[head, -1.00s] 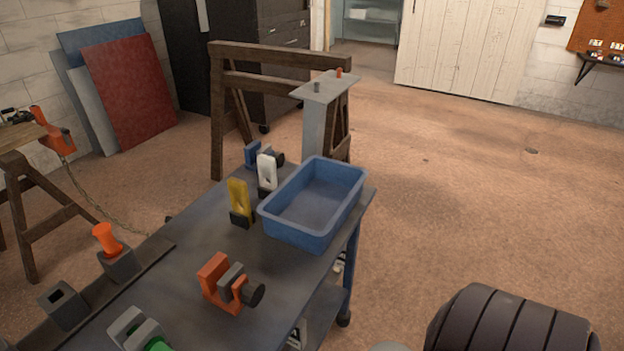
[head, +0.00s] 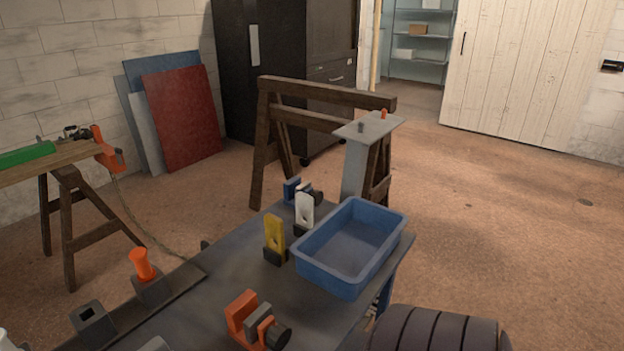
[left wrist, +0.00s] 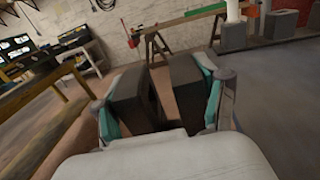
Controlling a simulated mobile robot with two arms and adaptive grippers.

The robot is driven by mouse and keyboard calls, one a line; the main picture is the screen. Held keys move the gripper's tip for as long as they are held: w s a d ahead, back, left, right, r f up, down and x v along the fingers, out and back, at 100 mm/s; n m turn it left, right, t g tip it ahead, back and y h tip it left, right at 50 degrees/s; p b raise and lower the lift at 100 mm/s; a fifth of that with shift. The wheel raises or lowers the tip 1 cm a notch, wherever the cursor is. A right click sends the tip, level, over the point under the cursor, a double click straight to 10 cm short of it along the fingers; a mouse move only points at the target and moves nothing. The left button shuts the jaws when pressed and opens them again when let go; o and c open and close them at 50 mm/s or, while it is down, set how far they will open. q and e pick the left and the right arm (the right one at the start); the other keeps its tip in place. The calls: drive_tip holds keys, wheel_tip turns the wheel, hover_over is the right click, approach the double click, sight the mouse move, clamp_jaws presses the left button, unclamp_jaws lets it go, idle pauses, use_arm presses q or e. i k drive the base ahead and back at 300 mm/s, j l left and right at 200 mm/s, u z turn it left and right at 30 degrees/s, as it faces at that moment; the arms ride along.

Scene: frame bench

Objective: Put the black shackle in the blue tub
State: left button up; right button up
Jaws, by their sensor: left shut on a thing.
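The blue tub (head: 314,268) stands on the near grey bench, at its far right corner. Its inside looks empty. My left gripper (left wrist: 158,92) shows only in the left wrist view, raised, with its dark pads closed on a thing. That thing is dark and barely shows between the pads; I take it for the black shackle, but its shape cannot be made out. I see no black shackle lying loose on the bench. My right gripper is in neither current view.
Left of the tub stand a yellow piece (head: 274,232), a white piece (head: 304,207) and a blue clamp-like piece (head: 291,188). An orange and grey vise (head: 252,318) is nearer. A wooden sawhorse (head: 268,150) stands behind the bench.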

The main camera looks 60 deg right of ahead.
sight(346, 274)
drive_tip(key=l+u, duration=0.2)
drive_tip(key=l, duration=0.2)
drive_tip(key=k+l+u, duration=0.2)
drive_tip(key=l, duration=0.15)
drive_tip(key=l+u, duration=0.15)
drive_tip(key=l, duration=0.25)
drive_tip(key=k+l+u, duration=0.2)
drive_tip(key=l, duration=0.15)
drive_tip(key=k+l+u, duration=0.2)
drive_tip(key=l, duration=0.15)
drive_tip(key=k+l, duration=0.2)
drive_tip(key=l, duration=0.25)
drive_tip(key=k+l, duration=0.2)
drive_tip(key=l, duration=0.2)
drive_tip(key=k+l+u, duration=0.1)
drive_tip(key=l, duration=0.35)
drive_tip(key=k+l, duration=0.3)
drive_tip(key=l, duration=0.15)
drive_tip(key=k+l, duration=0.2)
drive_tip(key=l, duration=0.2)
drive_tip(key=k+l+u, duration=0.1)
drive_tip(key=l, duration=0.35)
drive_tip(key=k+l, duration=0.3)
drive_tip(key=i+l, duration=0.3)
drive_tip(key=l, duration=0.2)
